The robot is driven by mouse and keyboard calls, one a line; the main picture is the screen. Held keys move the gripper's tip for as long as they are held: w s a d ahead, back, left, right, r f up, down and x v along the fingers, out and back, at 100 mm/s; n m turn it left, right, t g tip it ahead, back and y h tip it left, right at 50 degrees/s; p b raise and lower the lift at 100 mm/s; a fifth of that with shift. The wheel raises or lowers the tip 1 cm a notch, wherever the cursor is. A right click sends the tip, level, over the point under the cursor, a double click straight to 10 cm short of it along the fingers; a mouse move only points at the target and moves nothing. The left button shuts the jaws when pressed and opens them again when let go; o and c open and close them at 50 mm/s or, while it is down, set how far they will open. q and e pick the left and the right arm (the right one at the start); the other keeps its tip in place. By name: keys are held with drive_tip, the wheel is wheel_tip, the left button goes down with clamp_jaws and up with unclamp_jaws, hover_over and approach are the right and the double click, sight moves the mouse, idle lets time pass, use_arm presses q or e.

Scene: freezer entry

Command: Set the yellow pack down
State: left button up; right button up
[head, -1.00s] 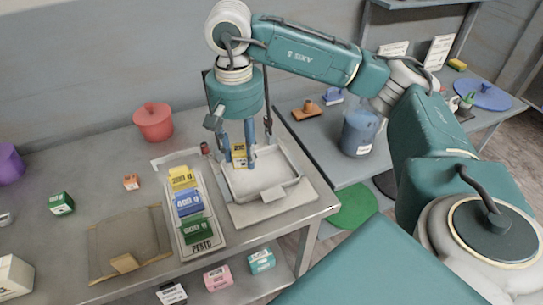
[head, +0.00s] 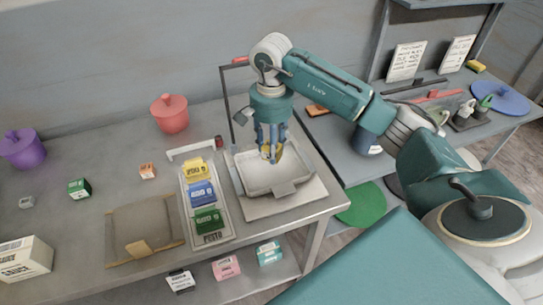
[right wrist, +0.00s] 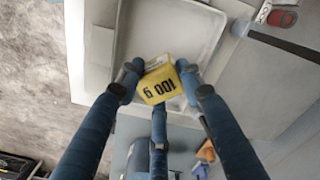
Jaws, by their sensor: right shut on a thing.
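My right gripper (head: 271,155) points down over the back part of a shallow white tray (head: 247,185). It is shut on a yellow pack (right wrist: 158,84) marked "100 g", which shows between the fingers in the right wrist view. In the head view the fingers hide most of the pack. I cannot tell whether the pack touches the tray floor. The rest of the tray looks empty. My left gripper is not in view.
Left of the tray, a "PESTO" rack (head: 213,237) holds a yellow, a blue and a green pack in a row. A thin dark post (head: 227,100) stands behind the tray.

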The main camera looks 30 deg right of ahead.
wheel_tip(320, 180, down, 4)
drive_tip(key=shift+f+p, duration=0.2)
drive_tip(key=shift+p, duration=0.4)
drive_tip(key=shift+f, duration=0.3)
drive_tip(key=shift+f, duration=0.1)
drive_tip(key=o, duration=0.8)
drive_tip(key=shift+c, duration=0.2)
drive_tip(key=o, duration=0.4)
drive_tip(key=shift+o, duration=0.2)
